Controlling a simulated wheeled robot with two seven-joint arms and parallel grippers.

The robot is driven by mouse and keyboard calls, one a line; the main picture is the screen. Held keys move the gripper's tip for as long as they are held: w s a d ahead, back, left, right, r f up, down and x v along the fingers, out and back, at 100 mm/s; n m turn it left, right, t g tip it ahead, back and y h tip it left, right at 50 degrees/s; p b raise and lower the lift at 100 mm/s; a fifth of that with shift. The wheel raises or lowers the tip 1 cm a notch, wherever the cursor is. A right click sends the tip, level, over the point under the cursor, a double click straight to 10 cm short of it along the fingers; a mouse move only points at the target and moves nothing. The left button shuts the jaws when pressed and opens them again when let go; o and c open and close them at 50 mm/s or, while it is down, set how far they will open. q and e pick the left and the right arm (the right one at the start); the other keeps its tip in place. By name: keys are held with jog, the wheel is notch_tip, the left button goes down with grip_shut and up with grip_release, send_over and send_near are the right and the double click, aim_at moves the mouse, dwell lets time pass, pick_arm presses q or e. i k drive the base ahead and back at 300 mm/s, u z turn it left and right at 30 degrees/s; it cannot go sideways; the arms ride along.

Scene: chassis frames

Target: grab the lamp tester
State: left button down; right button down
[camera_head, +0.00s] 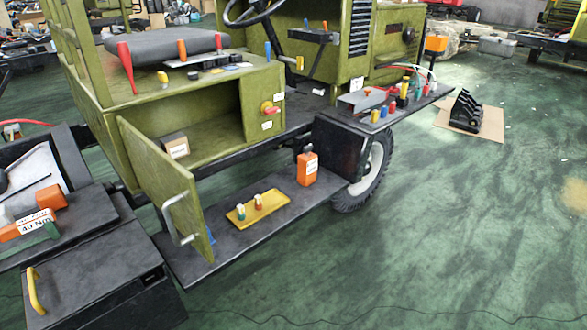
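Neither of my grippers shows in the head view. No label in view marks the lamp tester, so I cannot tell for sure which thing it is. An upright orange box with a dark top and a small pale label (307,169) stands on the black step of the green vehicle. A yellow plate (270,205) lies to its left on the same step, with two small lamp-like pieces standing on it, one green and white, one reddish.
The green cabinet door (160,180) hangs open left of the step (230,243). A cardboard box (174,146) sits inside the cabinet. A side shelf (400,112) with coloured parts is above the wheel (372,177). A black case (95,280) is lower left. The right floor is mostly clear.

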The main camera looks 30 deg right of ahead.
aim_at(307, 166)
jog(key=z, duration=1.4)
jog(key=i, duration=1.7)
jog(key=u, duration=1.85)
